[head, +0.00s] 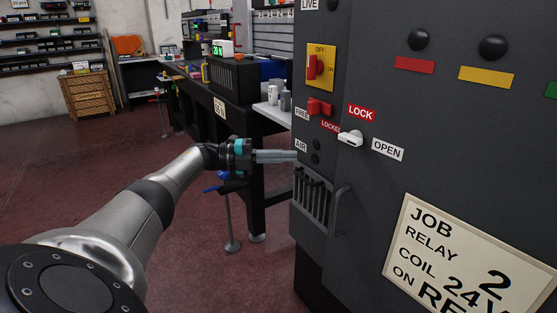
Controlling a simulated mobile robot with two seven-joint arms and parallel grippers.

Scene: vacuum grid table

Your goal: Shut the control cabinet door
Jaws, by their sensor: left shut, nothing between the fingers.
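The dark grey control cabinet (312,220) fills the right side of the head view. Its wide front panel (450,150), apparently the door, looks flush or nearly flush with the narrow switch panel beside it; I cannot tell whether it is fully shut. A white handle (350,138) sits between the red LOCK label (361,114) and the white OPEN label (388,149). My left gripper (294,157) is shut and empty, its fingertips at the cabinet's left edge, near the AIR label; contact is unclear. My right gripper is not in view.
A yellow OFF/ON plate with a red switch (313,67) and a red lever (319,107) sit on the narrow panel. A grey D-shaped pull (341,205) is below. A workbench (232,118) stands behind my left arm. The red floor (60,190) at left is clear.

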